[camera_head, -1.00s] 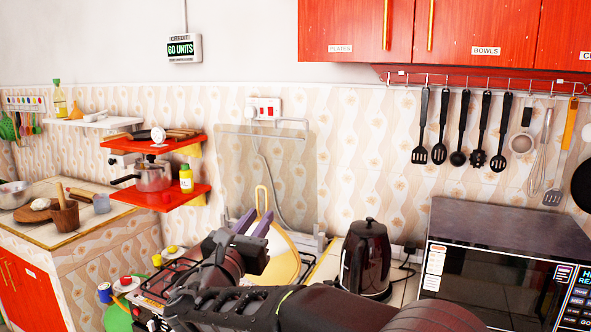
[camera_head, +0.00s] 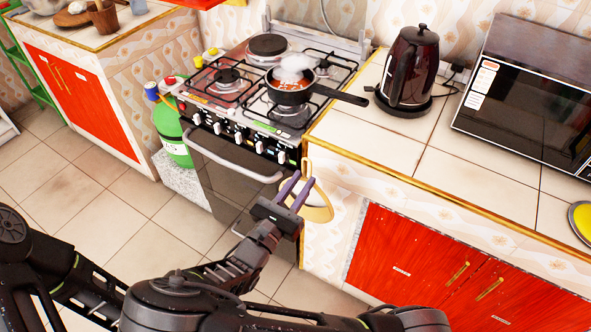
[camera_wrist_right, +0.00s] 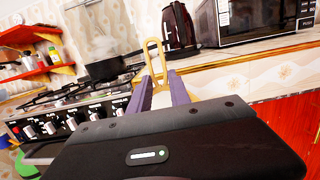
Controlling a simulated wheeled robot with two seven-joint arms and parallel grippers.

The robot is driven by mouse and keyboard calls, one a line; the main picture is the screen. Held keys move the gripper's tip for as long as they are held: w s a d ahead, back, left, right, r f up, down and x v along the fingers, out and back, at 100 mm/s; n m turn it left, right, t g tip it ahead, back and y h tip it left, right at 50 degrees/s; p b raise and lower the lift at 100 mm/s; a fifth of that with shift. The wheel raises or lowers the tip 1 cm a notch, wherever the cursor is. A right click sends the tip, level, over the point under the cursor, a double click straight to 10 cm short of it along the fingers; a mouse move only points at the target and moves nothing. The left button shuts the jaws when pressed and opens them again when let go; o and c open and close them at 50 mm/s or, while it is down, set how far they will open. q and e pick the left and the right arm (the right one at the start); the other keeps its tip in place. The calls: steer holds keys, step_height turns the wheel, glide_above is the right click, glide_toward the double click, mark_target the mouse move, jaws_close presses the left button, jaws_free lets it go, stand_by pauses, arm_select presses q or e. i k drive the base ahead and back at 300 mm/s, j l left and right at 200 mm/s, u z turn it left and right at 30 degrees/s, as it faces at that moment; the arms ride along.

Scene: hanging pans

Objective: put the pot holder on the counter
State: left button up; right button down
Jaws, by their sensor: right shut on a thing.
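My right gripper (camera_head: 296,191) is shut on the pot holder (camera_head: 318,208), a cream and yellow piece with a tan loop at its top. It hangs in front of the counter's patterned side wall, below the top edge, near the stove's right side. The purple fingers cover part of it. In the right wrist view the loop (camera_wrist_right: 156,58) stands up between the fingers, and most of the pot holder is hidden behind the gripper body. The counter (camera_head: 395,142) has a cream tiled top with a wooden edge. My left gripper is not in view.
A dark kettle (camera_head: 408,68) and a microwave (camera_head: 530,85) stand on the counter. A steaming pan (camera_head: 290,92) on the stove (camera_head: 215,105) points its handle over the counter's left end. Bare tiles lie in front of the kettle. A yellow round thing (camera_head: 582,220) lies at the right.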

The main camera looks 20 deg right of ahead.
mark_target(491, 179)
steer(key=k+z, duration=0.1)
steer(key=z, duration=0.35)
steer(key=k+z, duration=0.1)
steer(key=z, duration=0.35)
